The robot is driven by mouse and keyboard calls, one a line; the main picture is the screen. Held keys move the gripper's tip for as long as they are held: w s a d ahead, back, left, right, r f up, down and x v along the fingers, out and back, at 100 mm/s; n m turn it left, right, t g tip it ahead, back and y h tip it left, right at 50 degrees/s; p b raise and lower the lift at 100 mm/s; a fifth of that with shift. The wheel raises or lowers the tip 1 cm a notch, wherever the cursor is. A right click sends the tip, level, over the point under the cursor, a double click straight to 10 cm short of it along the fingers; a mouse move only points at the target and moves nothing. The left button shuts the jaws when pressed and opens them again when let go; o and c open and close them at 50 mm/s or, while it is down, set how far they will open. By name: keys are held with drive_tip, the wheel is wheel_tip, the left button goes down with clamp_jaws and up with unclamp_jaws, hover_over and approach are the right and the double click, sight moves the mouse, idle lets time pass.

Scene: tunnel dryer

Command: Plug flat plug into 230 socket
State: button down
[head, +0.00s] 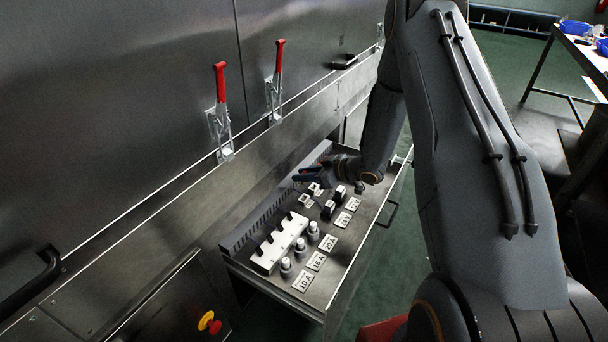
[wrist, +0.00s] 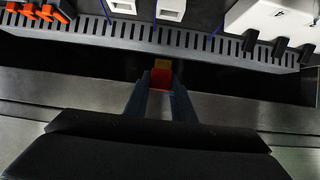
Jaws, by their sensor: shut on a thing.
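My gripper (wrist: 160,92) has its two blue-grey fingers shut on a small red piece with a yellow-orange end (wrist: 161,78), which I take to be the flat plug. In the head view my gripper (head: 303,175) is over the far left part of the drawer panel, and the plug is not clear there. Two white square sockets (wrist: 122,6) (wrist: 171,10) show at the top of the wrist view, apart from the plug, beyond a slotted strip. In the head view small white sockets (head: 315,189) sit just below the gripper. No 230 marking is readable.
The open drawer (head: 341,265) carries a white block with black levers (head: 279,243), several round fuses (head: 313,231) and labels. The slotted grey duct (wrist: 190,38) runs along its cabinet side. Orange parts (wrist: 45,11) stand upper left. Red-handled clamps (head: 221,100) line the steel cabinet.

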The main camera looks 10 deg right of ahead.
drive_tip(key=shift+f+b, duration=1.4)
drive_tip(key=shift+f, duration=1.5)
drive_tip(key=shift+f, duration=1.2)
idle(0.3)
drive_tip(key=c, duration=1.4)
unclamp_jaws()
drive_tip(key=shift+d, duration=0.1)
drive_tip(key=p+v, duration=0.1)
drive_tip(key=v, duration=0.6)
drive_tip(key=shift+s+d+r, duration=0.2)
drive_tip(key=shift+s, duration=0.1)
